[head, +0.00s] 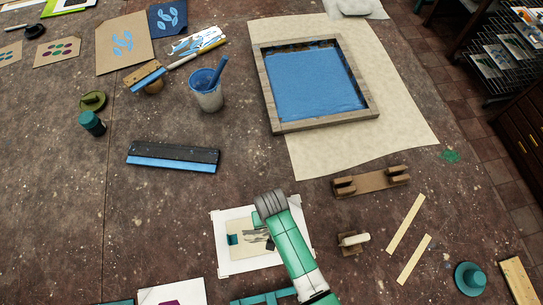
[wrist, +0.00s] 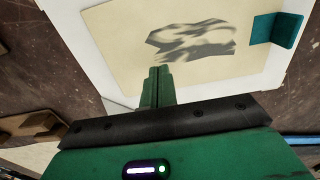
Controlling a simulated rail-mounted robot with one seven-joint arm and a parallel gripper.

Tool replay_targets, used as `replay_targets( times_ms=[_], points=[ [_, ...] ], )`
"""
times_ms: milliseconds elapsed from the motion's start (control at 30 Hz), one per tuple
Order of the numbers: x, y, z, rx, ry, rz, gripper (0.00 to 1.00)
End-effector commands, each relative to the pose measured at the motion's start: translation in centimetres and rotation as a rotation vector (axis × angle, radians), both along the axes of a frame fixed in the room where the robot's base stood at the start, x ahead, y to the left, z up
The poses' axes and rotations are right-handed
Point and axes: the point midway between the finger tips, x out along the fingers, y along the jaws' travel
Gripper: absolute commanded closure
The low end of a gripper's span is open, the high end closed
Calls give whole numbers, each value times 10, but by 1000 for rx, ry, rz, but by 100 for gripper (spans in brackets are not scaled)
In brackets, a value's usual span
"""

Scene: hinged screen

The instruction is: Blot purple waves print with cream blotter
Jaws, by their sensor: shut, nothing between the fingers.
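The cream blotter (head: 244,246) lies flat on a white sheet (head: 226,213) at the lower middle of the head view, partly behind my arm. It has a teal tab (head: 232,239) at its left edge. The blotter fills the top of the wrist view (wrist: 110,50), with the tab (wrist: 278,38) at right. A mottled grey patch shows on it; I cannot tell whether it is shadow or a mark. My gripper (wrist: 158,72) is shut and empty over the blotter's edge; contact is unclear. No purple waves show on the white sheet; whether a print lies under the blotter is hidden.
Another white sheet with a purple shape (head: 170,301) is cut off at the bottom. A wooden screen frame with blue ink (head: 318,80) lies on cream paper. A squeegee (head: 174,157), a brown rack (head: 371,182), a wooden block (head: 352,242) and pale strips (head: 405,223) surround my arm.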

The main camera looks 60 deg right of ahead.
Motion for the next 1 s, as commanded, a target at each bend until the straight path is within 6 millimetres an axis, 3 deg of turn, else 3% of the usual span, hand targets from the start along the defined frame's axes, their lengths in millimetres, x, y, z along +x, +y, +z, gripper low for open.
replay_targets(
  times_ms=[67, 367, 1000],
  points=[
    [0, 0, 8, 0, 0, 0, 100],
    [0, 1, 7, 0, 0, 0, 100],
    [0, 38, 8, -1, 1, 2, 100]
  ],
)
